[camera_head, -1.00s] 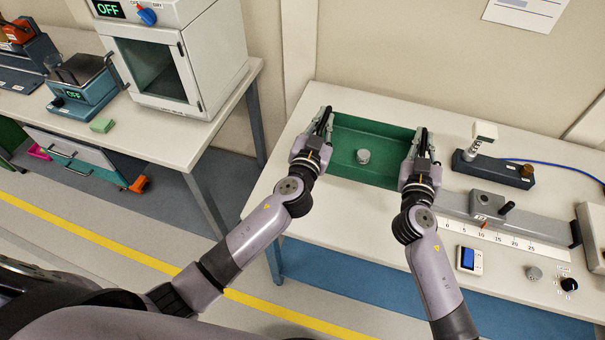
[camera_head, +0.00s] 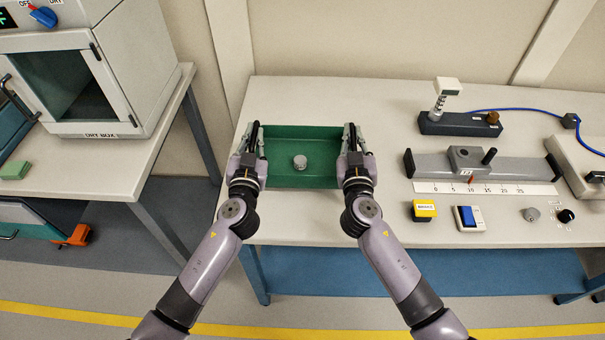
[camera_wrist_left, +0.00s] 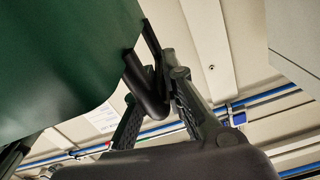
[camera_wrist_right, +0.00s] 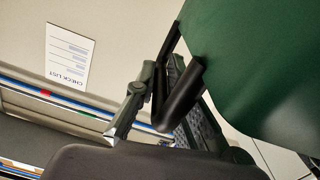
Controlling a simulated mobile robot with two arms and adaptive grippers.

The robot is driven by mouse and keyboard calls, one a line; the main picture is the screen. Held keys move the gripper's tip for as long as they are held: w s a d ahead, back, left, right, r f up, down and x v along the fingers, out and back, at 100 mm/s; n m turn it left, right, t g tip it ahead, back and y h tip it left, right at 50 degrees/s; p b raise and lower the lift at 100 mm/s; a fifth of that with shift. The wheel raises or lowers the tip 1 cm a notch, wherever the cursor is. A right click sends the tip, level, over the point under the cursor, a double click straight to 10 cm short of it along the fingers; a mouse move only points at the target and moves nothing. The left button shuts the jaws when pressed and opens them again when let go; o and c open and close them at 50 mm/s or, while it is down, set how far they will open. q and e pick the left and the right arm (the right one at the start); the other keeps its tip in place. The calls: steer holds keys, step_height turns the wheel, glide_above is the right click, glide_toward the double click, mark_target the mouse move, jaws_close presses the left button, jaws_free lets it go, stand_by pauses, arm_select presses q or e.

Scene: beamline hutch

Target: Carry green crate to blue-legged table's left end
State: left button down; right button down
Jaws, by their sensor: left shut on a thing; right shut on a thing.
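The green crate (camera_head: 300,133) is at the left end of the blue-legged table (camera_head: 400,105), near its left edge. A small grey round knob-like piece (camera_head: 300,162) is inside it. My left gripper (camera_head: 252,145) is shut on the crate's left side, and my right gripper (camera_head: 350,145) is shut on its right side. In the left wrist view the fingers (camera_wrist_left: 160,85) close on a dark handle beside the green wall (camera_wrist_left: 60,60). The right wrist view shows the same at the other handle (camera_wrist_right: 178,95). Whether the crate touches the tabletop is unclear.
Right of the crate are a grey rail with a scale (camera_head: 485,167), a yellow-topped box (camera_head: 424,210), a blue-switched box (camera_head: 468,217) and a dark device with a blue cable (camera_head: 460,123). A separate bench with a dry box (camera_head: 75,90) stands left, across a gap.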

mark_target(256, 151)
arm_select(q)
steer(key=shift+a, duration=0.15)
arm_select(e)
steer(key=shift+d, duration=0.1)
